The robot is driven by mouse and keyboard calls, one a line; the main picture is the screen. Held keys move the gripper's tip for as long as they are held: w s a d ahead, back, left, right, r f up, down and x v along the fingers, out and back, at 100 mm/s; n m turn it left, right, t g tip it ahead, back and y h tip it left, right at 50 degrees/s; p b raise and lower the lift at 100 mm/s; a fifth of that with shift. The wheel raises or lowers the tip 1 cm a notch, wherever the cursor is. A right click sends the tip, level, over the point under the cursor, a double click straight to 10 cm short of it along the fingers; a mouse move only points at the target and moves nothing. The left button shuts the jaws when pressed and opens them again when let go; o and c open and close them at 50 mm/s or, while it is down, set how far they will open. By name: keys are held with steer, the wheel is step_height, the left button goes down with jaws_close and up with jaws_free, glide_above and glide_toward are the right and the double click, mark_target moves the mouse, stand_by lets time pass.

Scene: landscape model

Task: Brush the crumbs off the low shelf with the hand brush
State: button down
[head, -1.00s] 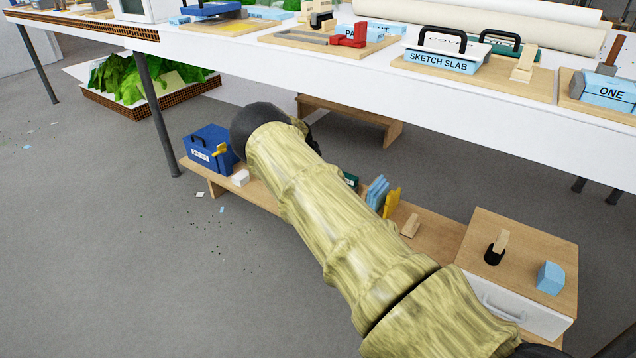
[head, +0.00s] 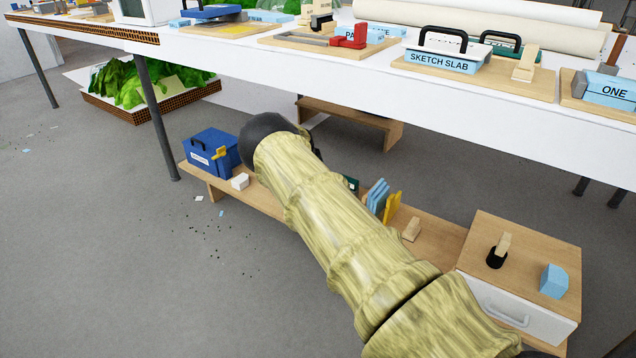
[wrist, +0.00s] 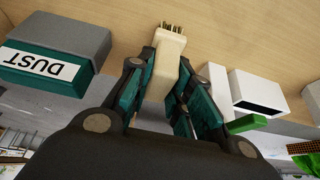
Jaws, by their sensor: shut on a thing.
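The low shelf (head: 442,234) is a long, pale wooden board under the white table; its bare top also fills the upper wrist view (wrist: 225,30). My gripper (wrist: 160,66) is shut on the hand brush (wrist: 170,42), which has a pale wooden handle and short brown bristles pointing away from me over the shelf. I cannot tell whether the bristles touch the board. In the head view my arm hides the gripper, the brush and part of the shelf. Small dark crumbs (head: 217,230) lie on the floor in front of the shelf. I make out no crumbs on the visible board.
A blue case (head: 210,153) and a white block (head: 240,181) stand at the shelf's left end. A grey-and-green DUST box (wrist: 58,50) is left of the brush. Blue and yellow upright pieces (head: 377,196) and a drawer unit (head: 520,262) stand farther right. The table edge (head: 330,60) overhangs behind.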

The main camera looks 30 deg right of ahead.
steer(key=shift+r, duration=0.15)
steer(key=shift+r+p, duration=2)
steer(key=shift+r, duration=0.85)
